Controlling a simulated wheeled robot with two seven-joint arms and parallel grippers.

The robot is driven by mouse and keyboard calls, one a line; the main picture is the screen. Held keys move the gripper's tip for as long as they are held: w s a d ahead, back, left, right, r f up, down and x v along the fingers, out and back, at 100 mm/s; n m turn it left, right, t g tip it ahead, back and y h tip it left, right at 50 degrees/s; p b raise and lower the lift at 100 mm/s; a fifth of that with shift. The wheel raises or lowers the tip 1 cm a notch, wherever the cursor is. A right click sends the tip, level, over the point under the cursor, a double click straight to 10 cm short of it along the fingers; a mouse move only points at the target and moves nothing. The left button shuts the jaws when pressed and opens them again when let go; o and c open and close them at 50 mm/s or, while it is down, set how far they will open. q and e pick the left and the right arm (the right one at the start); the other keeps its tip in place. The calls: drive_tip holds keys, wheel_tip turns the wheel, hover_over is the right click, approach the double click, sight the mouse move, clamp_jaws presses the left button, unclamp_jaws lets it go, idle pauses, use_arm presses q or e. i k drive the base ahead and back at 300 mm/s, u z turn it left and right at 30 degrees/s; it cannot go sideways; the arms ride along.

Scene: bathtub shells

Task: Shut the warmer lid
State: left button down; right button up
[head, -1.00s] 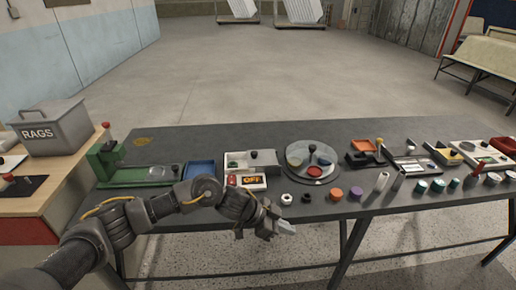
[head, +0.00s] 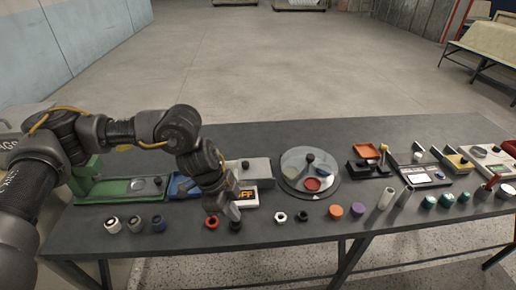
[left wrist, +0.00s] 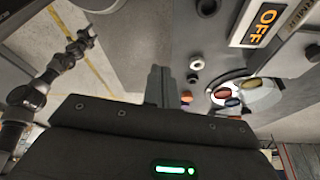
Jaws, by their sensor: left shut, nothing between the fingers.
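The warmer (head: 262,171) is a pale grey box near the middle of the table, with an orange-lit OFF sign (head: 246,195) on its front. The sign also shows in the left wrist view (left wrist: 264,22). My left arm covers the warmer's left part, so I cannot tell how its lid lies. My left gripper (head: 233,213) is shut and empty, pointing down just in front of the sign. Its fingers (left wrist: 158,86) also show in the left wrist view. Another arm of mine shows at the left of that view; its gripper (left wrist: 86,38) is too small to read.
A round turntable (head: 329,193) with coloured dishes stands right of the warmer. A green fixture (head: 95,186) and blue tray (head: 180,187) lie left. Rings and nuts, including a red-and-black ring (head: 211,222) and a white nut (head: 281,217), line the front edge.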

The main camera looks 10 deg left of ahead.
sight(255, 169)
drive_tip(key=i, duration=1)
drive_tip(key=u, duration=0.05)
